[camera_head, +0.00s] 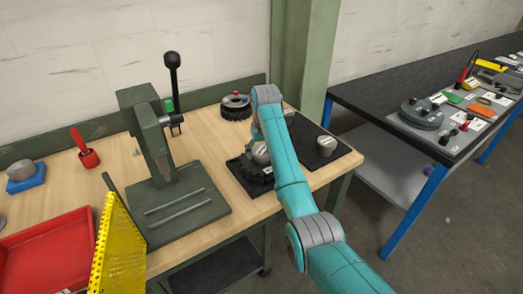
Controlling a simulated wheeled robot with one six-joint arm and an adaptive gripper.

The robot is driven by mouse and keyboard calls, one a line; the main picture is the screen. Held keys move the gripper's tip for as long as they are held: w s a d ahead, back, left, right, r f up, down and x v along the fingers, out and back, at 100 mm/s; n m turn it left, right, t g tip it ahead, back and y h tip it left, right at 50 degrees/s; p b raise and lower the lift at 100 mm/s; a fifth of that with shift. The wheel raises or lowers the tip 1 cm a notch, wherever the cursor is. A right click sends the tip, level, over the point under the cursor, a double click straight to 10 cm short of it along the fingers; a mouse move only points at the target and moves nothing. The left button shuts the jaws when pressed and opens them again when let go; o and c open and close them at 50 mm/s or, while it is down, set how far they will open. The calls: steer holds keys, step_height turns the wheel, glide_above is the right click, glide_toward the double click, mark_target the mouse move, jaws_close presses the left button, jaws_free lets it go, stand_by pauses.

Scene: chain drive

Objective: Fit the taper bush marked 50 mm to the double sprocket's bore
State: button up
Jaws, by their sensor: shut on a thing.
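A grey round taper bush (260,153) shows at the sprocket's middle, beside the arm. My gripper (259,143) is mostly hidden behind the arm and is shut on this bush. Whether the bush sits in the bore or just above it cannot be told, and its marking is too small to read. Another grey bush (325,145) with a pale label stands on a black mat (338,154) to the right.
Another dark sprocket (236,112), with a red-topped item, lies behind. A green arbor press (160,170) with an upright lever stands left of the sprocket. A red tray (45,250), a yellow perforated panel (118,250) and a blue block (27,183) are further left. A dark second bench is at right.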

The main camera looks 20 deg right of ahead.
mark_target(262, 151)
steer(key=shift+f, duration=0.9)
steer(key=o, duration=1.6)
steer(key=shift+o, duration=0.2)
steer(key=shift+f, duration=0.1)
steer(key=shift+s+r, duration=0.2)
steer(key=shift+r, duration=1.05)
steer(key=shift+s+r, duration=0.15)
steer(key=shift+r, duration=1.15)
steer(key=shift+s+r, duration=0.2)
steer(key=shift+r, duration=1.05)
